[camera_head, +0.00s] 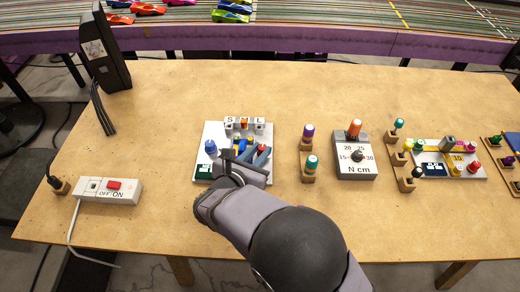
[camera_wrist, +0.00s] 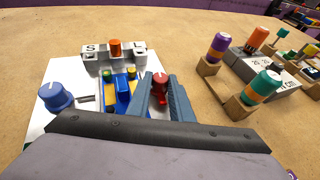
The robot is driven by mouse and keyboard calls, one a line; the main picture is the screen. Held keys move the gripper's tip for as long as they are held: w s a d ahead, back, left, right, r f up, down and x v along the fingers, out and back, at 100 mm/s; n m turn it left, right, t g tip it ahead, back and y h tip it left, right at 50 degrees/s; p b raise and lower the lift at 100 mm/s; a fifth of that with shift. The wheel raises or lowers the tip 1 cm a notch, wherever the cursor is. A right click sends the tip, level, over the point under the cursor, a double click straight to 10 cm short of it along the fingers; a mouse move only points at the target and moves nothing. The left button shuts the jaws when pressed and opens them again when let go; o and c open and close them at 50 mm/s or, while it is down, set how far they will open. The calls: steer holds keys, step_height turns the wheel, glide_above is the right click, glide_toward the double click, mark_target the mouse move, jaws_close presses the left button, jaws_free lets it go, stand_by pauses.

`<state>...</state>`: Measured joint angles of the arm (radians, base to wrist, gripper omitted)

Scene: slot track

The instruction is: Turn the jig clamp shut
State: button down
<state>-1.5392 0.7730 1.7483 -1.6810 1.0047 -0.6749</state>
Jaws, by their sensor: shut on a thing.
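The jig is a white plate (camera_head: 213,133) on the table, and it also fills the middle of the wrist view (camera_wrist: 60,75). A block row marked S, M, L (camera_wrist: 95,52) stands at its back, with an orange peg in the middle. A blue knob (camera_wrist: 56,96) sits on the plate's left side. A blue and yellow piece (camera_wrist: 122,88) lies in the middle. My gripper (camera_wrist: 161,90) points down over the plate's right side. Its two blue-grey fingers are shut on a red knob (camera_wrist: 160,79), whose top shows between them.
Right of the jig, purple-orange and teal-orange drivers (camera_head: 311,165) stand in wooden holders. Beyond is a grey N cm box (camera_head: 355,170), then another plate with colored knobs (camera_head: 480,165). A power strip (camera_head: 108,190) lies left. Bare table lies between strip and jig.

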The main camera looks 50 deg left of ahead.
steer(key=shift+a+r+m+t+h, duration=0.2)
steer(key=shift+m+t+h, duration=0.1)
steer(key=shift+m+h, duration=0.55)
steer(key=shift+f, duration=0.1)
steer(key=c, duration=1.6)
jaws_free()
steer(key=shift+d+f+n+y, duration=0.1)
steer(key=shift+n+y, duration=0.25)
steer(key=shift+n, duration=0.1)
